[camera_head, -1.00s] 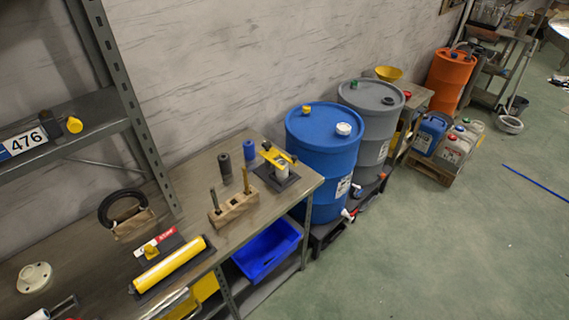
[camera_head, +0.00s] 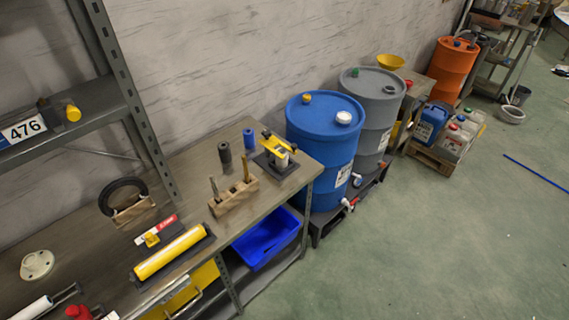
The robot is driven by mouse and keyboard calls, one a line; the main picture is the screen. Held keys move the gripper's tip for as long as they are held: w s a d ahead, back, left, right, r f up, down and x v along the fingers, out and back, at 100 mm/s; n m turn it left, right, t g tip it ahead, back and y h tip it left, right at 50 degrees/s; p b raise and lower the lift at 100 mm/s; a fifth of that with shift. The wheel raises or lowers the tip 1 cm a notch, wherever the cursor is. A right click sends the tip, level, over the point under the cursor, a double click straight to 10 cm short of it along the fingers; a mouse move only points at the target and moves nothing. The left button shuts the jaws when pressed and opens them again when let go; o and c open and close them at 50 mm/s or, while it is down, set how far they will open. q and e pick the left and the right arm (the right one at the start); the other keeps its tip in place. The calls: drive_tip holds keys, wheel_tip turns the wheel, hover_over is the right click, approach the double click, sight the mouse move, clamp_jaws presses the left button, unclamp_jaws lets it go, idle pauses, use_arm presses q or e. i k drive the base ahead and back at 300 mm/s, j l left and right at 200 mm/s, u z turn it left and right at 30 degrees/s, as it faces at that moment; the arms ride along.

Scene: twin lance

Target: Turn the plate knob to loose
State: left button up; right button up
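A small yellow knob-like piece (camera_head: 152,239) sits by a red and white label plate (camera_head: 157,230) on the workbench, just behind a long yellow cylinder (camera_head: 170,253) on a dark base. I cannot read the small label text or tell the knob's setting. A pale round flanged disc (camera_head: 37,265) lies at the left of the bench. A yellow-topped clamp-like device (camera_head: 279,151) stands on a dark plate at the bench's far right end. Neither of my grippers shows in the head view.
The workbench (camera_head: 190,178) also holds a wooden block with upright tools (camera_head: 233,197), a black ring on a stand (camera_head: 125,203) and two small cylinders. A metal shelf rises at left.

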sight(266, 133)
drive_tip(key=u, duration=0.2)
drive_tip(key=i+l+u, duration=0.15)
drive_tip(key=l+u, duration=0.3)
drive_tip(key=i+l+u, duration=0.1)
drive_tip(key=l+u, duration=0.45)
drive_tip(key=l, duration=0.85)
drive_tip(key=l+u, duration=0.2)
drive_tip(key=l, duration=0.8)
drive_tip(key=l+u, duration=0.15)
drive_tip(key=l, duration=0.8)
drive_tip(key=k, duration=0.05)
